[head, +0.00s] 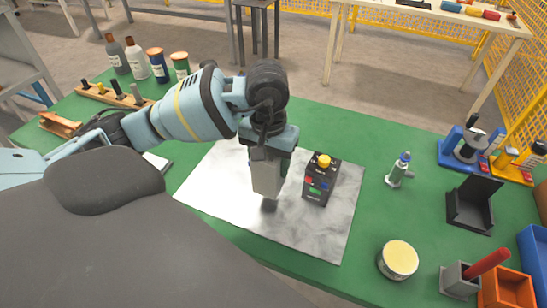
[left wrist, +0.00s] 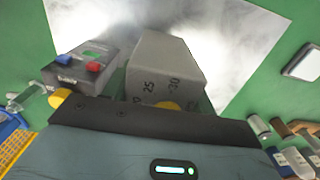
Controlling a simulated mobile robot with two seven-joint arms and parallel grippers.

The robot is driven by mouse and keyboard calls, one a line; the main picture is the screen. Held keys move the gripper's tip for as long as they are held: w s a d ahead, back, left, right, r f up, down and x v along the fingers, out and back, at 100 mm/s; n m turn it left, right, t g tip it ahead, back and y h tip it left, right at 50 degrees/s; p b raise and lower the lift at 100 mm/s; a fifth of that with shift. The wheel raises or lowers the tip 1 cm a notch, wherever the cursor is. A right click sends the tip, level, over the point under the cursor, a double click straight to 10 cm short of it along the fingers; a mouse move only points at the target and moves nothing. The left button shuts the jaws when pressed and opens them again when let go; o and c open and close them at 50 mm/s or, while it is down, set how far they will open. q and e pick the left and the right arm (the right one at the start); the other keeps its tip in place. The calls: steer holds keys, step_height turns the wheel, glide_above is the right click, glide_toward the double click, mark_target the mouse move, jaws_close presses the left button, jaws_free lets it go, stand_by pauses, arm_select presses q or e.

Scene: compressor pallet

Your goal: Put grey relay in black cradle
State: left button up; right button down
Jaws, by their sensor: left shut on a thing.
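My left gripper (head: 269,148) points down over the pale mat and is shut on the grey relay (head: 267,177), a light grey box. A dark shadow shows on the mat just below the relay; the gap is hard to judge. In the left wrist view the grey relay (left wrist: 167,68) shows dark number marks and a bit of yellow at its near end, partly hidden by the gripper. The black cradle (head: 470,211), an open holder with a raised back plate, stands empty at the right of the green table. My right gripper is not in view.
A black box (head: 319,184) with a yellow knob and coloured buttons stands close right of the relay. An orange bin (head: 508,290) and blue fixture (head: 463,152) flank the cradle.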

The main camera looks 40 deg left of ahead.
arm_select(q)
steer(key=shift+w+a+f, duration=0.1)
steer(key=shift+w+a, duration=0.2)
steer(key=shift+w, duration=0.55)
steer(key=shift+w+a+f, duration=0.1)
steer(key=shift+w+a, duration=0.2)
steer(key=shift+w, duration=0.55)
steer(key=f, duration=0.3)
steer(key=shift+w+a+f+p, duration=0.15)
steer(key=shift+w+f+p, duration=0.05)
steer(key=shift+w+p, duration=0.15)
steer(key=shift+f, duration=0.1)
steer(key=shift+f, duration=0.15)
steer(key=o, duration=1.2)
